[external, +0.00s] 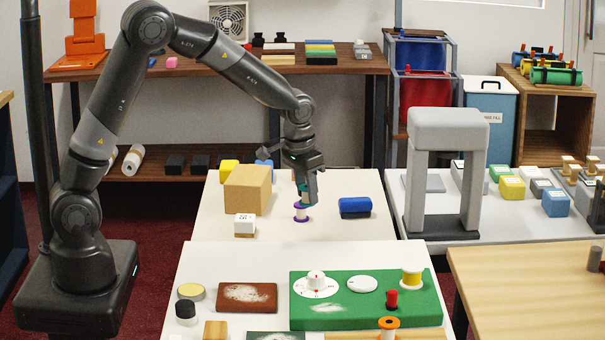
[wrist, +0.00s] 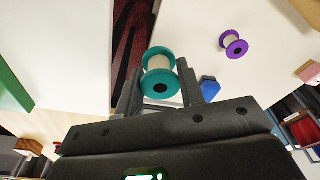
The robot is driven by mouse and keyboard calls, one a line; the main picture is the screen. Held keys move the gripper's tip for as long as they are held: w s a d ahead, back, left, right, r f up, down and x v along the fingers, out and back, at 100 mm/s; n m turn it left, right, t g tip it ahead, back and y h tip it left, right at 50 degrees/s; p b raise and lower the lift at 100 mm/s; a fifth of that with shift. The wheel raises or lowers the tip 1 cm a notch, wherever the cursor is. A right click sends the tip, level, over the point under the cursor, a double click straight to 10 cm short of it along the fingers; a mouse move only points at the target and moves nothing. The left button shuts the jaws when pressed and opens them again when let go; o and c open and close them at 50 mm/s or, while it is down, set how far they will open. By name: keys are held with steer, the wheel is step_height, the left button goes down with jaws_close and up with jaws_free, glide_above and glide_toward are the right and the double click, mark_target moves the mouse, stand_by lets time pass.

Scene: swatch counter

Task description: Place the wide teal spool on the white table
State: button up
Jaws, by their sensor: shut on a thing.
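The teal spool (wrist: 160,78) has wide teal flanges and a pale core. It sits between the two fingers of my gripper (wrist: 160,92), which is shut on it. In the external view the gripper (external: 304,190) hangs above the middle white table (external: 270,222), and only a small bit of the teal spool (external: 302,187) shows between the fingers. A purple spool (external: 301,212) with a pale core is on that table, just below the gripper in the picture. The purple spool also shows in the wrist view (wrist: 234,44), apart from the teal one.
A nearer white table (external: 220,262) holds a green board (external: 340,316) and several small items. A grey arch (external: 447,170) stands to the right.

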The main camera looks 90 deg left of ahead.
steer(key=s+a+n, duration=0.3)
steer(key=s+a, duration=0.1)
steer(key=a, duration=0.4)
glide_above(284, 213)
steer(key=f, duration=0.6)
steer(key=shift+s+d+f, duration=0.25)
steer(key=shift+d+f, duration=0.05)
steer(key=shift+d, duration=0.05)
steer(key=shift+a+f, duration=0.3)
steer(key=shift+f, duration=1.85)
steer(key=o, duration=0.7)
steer(key=shift+f, duration=0.15)
steer(key=shift+c, duration=0.2)
